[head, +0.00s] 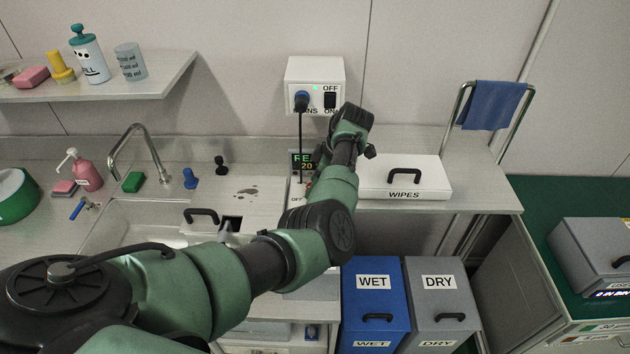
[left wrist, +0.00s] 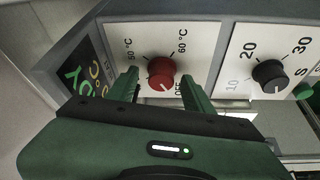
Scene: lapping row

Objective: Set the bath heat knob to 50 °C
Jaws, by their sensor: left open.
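The red bath heat knob (left wrist: 161,72) shows in the left wrist view on a white panel. Its pale pointer mark is on the side toward the OFF label (left wrist: 179,89). A label that looks like 50 °C (left wrist: 130,48) is at its upper left and 60 °C (left wrist: 182,40) at its upper right. My left gripper (left wrist: 159,80) is open, with one finger on each side of the knob; I cannot tell whether they touch it. In the head view my arm hides the knob and most of the gripper. The bath display (head: 303,163) there reads 20. My right gripper is not in view.
A black knob (left wrist: 269,74) with a 10, 20, 30 scale sits right of the red one. In the head view, a white WIPES box (head: 405,178) stands right of my arm, a mains box (head: 315,84) hangs behind, and a sink (head: 130,225) lies left.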

